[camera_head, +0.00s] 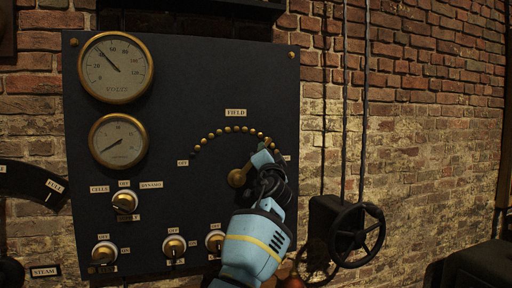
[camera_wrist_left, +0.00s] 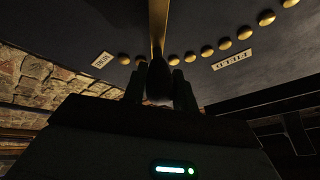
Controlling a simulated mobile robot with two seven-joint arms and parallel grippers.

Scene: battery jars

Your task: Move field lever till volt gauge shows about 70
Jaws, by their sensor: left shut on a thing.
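The volt gauge (camera_head: 116,67) is the upper brass-rimmed dial on the dark panel. The brass field lever pivots at a hub (camera_head: 237,178) below an arc of brass studs. It leans up and right, near the right end of the arc. My left gripper (camera_head: 263,160) is shut on the lever's outer end and hides part of it. In the left wrist view the brass lever (camera_wrist_left: 158,28) runs to a dark handle between the fingers (camera_wrist_left: 159,82). My right gripper is not in view.
A second gauge (camera_head: 118,140) sits below the volt gauge. Several knobs, including one (camera_head: 124,201) at the left, are on the lower panel. A black handwheel (camera_head: 357,232) stands right of my arm. Brick wall (camera_head: 430,120) fills the right side.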

